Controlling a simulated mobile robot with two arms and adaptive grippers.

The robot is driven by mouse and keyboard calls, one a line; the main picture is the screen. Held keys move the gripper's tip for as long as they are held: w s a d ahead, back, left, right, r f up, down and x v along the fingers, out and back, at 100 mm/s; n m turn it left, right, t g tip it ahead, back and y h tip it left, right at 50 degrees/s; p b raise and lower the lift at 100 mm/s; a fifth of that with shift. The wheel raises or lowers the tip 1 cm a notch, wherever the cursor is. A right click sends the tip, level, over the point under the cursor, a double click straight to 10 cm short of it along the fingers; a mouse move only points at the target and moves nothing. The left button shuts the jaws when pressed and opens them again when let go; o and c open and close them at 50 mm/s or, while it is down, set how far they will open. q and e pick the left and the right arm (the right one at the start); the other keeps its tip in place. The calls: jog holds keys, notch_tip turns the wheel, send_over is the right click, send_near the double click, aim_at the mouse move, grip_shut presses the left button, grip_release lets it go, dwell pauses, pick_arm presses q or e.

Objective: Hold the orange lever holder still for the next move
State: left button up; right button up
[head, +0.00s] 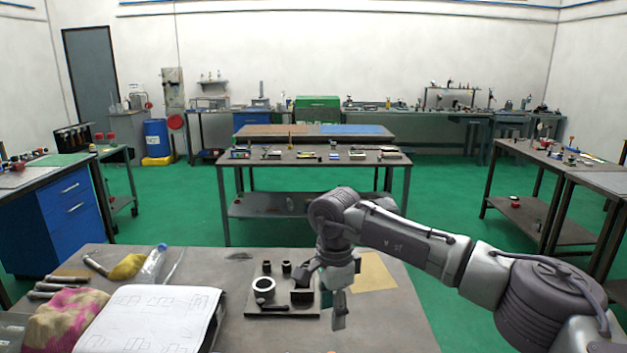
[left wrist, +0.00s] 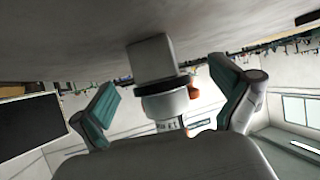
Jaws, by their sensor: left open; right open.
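In the left wrist view, tilted and upside down, my left gripper (left wrist: 163,80) is open, its teal-padded fingers apart on both sides of a white cylinder (left wrist: 165,108) with a dark collar and a grey block (left wrist: 150,60). I see no finger touching it. A small orange part (left wrist: 193,91) shows beside the collar, and another bit of orange lies lower down. I cannot tell whether these belong to the lever holder. My right gripper (head: 324,294) is open over the right side of a dark fixture plate (head: 262,310). The left gripper does not show in the head view.
A pale ring (head: 264,289) and small dark posts (head: 287,267) stand on the plate. Drawing sheets (head: 150,318), a patterned cloth (head: 65,318) and a clear bottle (head: 150,263) lie left. A tan sheet (head: 372,272) lies behind my right gripper. The table's front right is clear.

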pick_arm(q)
jog(key=shift+a, duration=0.1)
jog(key=shift+s+a+b, duration=0.2)
jog(key=shift+a, duration=0.45)
jog(key=shift+s+a+b, duration=0.25)
jog(key=shift+a, duration=0.45)
jog(key=shift+s+a+b, duration=0.2)
jog(key=shift+a, duration=0.45)
jog(key=shift+a, duration=0.1)
